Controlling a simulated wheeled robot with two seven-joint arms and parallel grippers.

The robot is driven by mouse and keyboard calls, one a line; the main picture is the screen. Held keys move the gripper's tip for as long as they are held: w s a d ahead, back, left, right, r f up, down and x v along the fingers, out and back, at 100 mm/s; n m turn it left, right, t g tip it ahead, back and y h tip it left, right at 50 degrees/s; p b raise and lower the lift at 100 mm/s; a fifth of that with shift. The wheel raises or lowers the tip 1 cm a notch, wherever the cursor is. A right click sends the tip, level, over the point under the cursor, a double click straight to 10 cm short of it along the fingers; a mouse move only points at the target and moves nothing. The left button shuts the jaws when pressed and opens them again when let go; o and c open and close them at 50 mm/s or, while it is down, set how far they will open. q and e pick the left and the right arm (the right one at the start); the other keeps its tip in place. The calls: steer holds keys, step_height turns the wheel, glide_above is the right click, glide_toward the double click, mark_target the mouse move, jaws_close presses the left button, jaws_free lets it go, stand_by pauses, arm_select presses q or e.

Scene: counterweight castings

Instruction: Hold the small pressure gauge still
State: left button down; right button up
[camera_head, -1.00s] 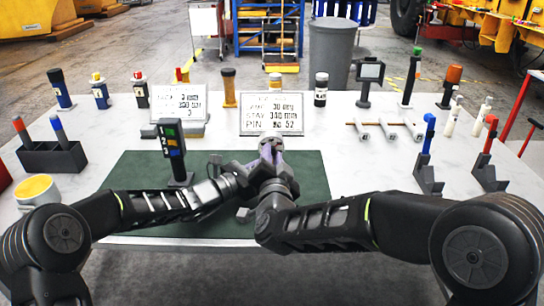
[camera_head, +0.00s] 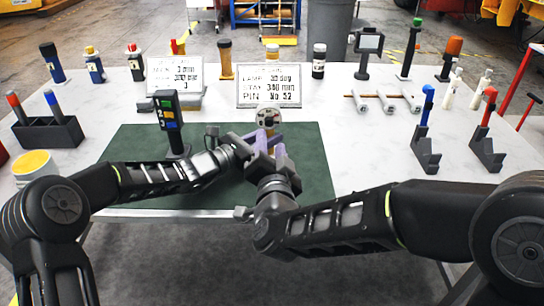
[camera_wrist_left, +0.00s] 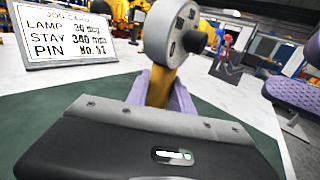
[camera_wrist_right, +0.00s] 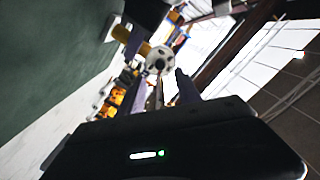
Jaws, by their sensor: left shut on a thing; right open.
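The small pressure gauge (camera_head: 268,118) has a round grey-white head with dark holes and a yellow stem. It is held upright above the green mat (camera_head: 310,180). My left gripper (camera_head: 258,143) is shut on the stem; in the left wrist view the purple pads (camera_wrist_left: 158,90) flank the yellow stem below the gauge head (camera_wrist_left: 170,32). My right gripper (camera_head: 279,156) is open and empty, just to the right and in front of the gauge. The right wrist view shows the gauge head (camera_wrist_right: 160,60) beyond its fingers. A purple finger (camera_wrist_left: 297,92) of it shows at right in the left wrist view.
A dark handheld device (camera_head: 172,125) stands upright on the mat at left. Two lettered signs, one of them this sign (camera_head: 268,86), stand behind. Forked holders with blue (camera_head: 427,110) and red handles stand right. A pen box (camera_head: 48,135) stands left.

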steer(key=s, duration=0.4)
steer(key=shift+s+d, duration=0.1)
steer(key=shift+s, duration=0.05)
arm_select(q)
steer(key=c, duration=1)
jaws_free()
steer(key=shift+c, duration=0.2)
steer(key=shift+a, duration=0.1)
steer(key=v, duration=1.2)
steer(key=shift+r, duration=0.1)
arm_select(e)
steer(key=shift+r, duration=0.1)
